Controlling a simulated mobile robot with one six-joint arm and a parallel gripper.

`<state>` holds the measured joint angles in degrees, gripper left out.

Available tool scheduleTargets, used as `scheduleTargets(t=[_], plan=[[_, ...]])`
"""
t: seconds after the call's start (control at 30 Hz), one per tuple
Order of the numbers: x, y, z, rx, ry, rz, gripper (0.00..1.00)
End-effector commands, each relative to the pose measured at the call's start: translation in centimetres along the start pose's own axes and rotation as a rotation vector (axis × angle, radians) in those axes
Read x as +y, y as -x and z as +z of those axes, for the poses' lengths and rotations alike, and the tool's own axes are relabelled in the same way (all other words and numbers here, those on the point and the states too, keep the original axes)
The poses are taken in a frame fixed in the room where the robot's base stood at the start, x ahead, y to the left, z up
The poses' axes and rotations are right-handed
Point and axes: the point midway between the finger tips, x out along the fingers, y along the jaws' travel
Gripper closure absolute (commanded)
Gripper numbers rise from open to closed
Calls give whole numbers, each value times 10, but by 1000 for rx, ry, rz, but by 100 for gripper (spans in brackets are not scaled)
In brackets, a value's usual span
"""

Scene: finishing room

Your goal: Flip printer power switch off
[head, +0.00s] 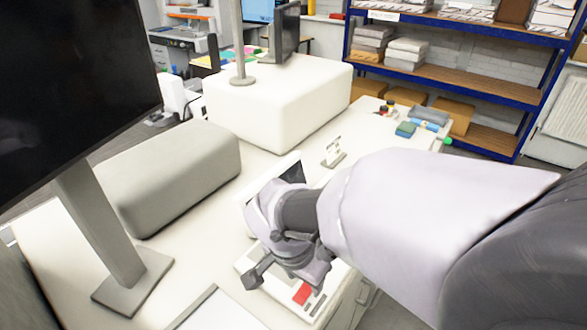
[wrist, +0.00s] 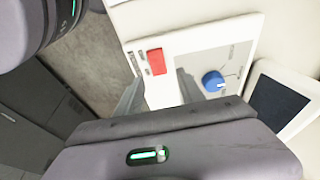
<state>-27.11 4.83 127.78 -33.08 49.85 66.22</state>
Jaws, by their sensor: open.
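A white control panel (wrist: 186,42) with a red switch (wrist: 156,62) and a blue round knob (wrist: 213,81) fills the upper middle of the wrist view. The red switch also shows in the head view (head: 302,293), on the white unit at the table's front edge. My gripper (wrist: 158,88) is open and empty. Its two fingers reach toward the panel, with the red switch just beyond the gap between them. I cannot tell whether a fingertip touches the panel. In the head view my gripper and arm hide part of the unit. The switch's on or off position is unclear.
A tilted dark screen (wrist: 278,106) sits right of the panel. A large black monitor (head: 75,80) stands at the left on the table. A grey rounded box (head: 170,178) and a white block (head: 280,100) stand behind. Blue shelving (head: 470,60) is at the back.

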Motion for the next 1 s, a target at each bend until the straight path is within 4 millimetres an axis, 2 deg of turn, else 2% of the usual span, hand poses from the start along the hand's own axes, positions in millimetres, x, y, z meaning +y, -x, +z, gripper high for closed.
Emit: scheduleTargets(t=[0.03,0.3,0.4,0.5,0.87,0.93,1.0], plan=[[-1,19,-1,2,1,-5,55],[-1,107,-1,2,1,-5,55],[-1,128,-1,1,1,-3,55],[0,141,0,1,2,-2,55],[0,145,0,-1,1,-1,55],[12,133,1,-17,8,-21,55],[40,103,6,-48,39,-90,55]])
